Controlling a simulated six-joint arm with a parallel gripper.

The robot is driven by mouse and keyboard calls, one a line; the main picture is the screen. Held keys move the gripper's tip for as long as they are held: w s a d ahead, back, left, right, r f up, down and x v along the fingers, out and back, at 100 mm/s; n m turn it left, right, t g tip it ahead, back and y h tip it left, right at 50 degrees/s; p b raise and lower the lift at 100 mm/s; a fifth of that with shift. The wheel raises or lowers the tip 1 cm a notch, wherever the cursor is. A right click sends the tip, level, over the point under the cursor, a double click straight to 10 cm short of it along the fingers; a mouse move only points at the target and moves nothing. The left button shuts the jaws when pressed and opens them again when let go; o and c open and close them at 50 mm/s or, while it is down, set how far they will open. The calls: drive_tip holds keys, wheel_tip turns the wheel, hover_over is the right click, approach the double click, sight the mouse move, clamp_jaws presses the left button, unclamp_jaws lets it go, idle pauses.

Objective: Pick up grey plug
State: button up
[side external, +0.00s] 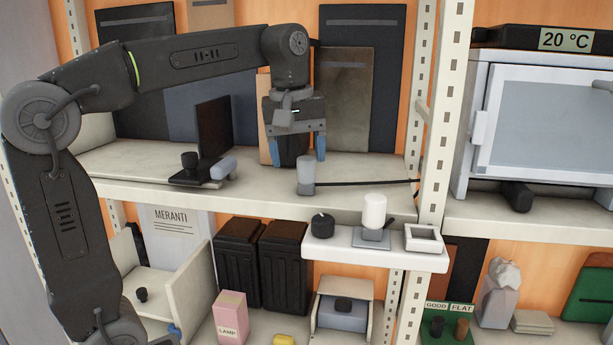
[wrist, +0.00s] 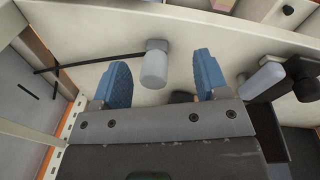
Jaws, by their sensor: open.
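The grey plug (side external: 306,175) stands upright near the front edge of the shelf board (side external: 260,184), with a black cord running from it to the right toward the rack post. My gripper (side external: 308,148) hangs above the board with blue fingertips, open and empty, just above and behind the plug in the side view. In the wrist view the plug (wrist: 155,64) shows between and beyond the two blue fingers of my gripper (wrist: 160,80), nearer the left finger. No finger visibly touches it.
A second grey cylinder (side external: 224,168) lies by a black stand (side external: 200,160) to the left. A small white ledge (side external: 375,252) holding a white cylinder (side external: 374,212) and a black knob (side external: 322,224) juts out below right. Dark panels (side external: 360,75) lean behind. The rack post (side external: 442,120) stands right.

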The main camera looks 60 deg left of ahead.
sight(307, 158)
drive_tip(key=w+a+n, duration=0.1)
drive_tip(key=w+r+n+g, duration=0.1)
drive_tip(key=w+a+r+n, duration=0.1)
drive_tip(key=n, duration=0.1)
drive_tip(key=shift+w+a, duration=0.35)
drive_tip(key=shift+f, duration=3.6)
drive_tip(key=shift+c, duration=0.4)
drive_tip(key=c, duration=1.1)
drive_tip(key=shift+r, duration=0.1)
